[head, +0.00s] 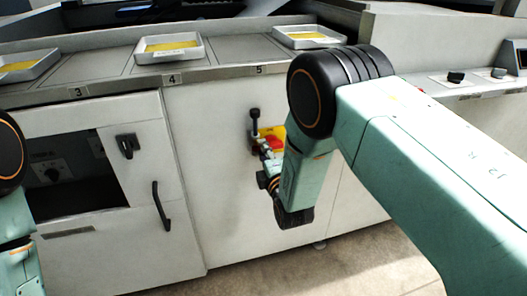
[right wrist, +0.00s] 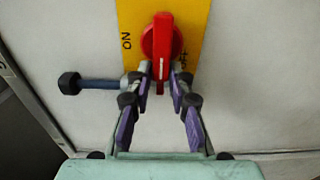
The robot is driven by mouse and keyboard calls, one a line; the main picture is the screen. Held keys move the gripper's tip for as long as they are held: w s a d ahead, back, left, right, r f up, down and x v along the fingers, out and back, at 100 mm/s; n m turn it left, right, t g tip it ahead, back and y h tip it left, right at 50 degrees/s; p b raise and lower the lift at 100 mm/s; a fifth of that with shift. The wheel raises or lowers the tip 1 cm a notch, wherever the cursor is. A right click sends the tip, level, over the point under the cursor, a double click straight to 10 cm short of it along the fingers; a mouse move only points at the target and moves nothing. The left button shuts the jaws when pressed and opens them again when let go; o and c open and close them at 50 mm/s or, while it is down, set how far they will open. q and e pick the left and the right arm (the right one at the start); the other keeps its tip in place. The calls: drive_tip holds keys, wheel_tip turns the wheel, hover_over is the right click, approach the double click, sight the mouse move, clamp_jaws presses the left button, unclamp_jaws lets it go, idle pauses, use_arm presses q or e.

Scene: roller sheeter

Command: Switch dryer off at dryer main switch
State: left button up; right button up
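The dryer main switch is a red rotary knob (right wrist: 161,38) on a yellow plate (right wrist: 190,14). "ON" is printed left of the knob and a partly covered label is to its right. The knob's grip bar stands vertical in the right wrist view. My right gripper (right wrist: 162,72) is partly open, with its fingertips on either side of the bar's lower part; small gaps show beside the bar. In the head view the red knob (head: 273,142) shows beside my right forearm, on the white cabinet front (head: 218,165). My left gripper is out of view; only part of my left arm shows.
A dark lever with a round end (right wrist: 70,83) sticks out just left of the knob; it also shows in the head view (head: 255,116). A cabinet door with a black handle (head: 161,206) is further left. Trays (head: 168,58) line the ledge above. Floor is clear in front.

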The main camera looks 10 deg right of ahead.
drive_tip(key=shift+o, duration=1.3)
drive_tip(key=shift+w+d+r, duration=0.15)
drive_tip(key=s, duration=1.2)
drive_tip(key=shift+d, duration=0.15)
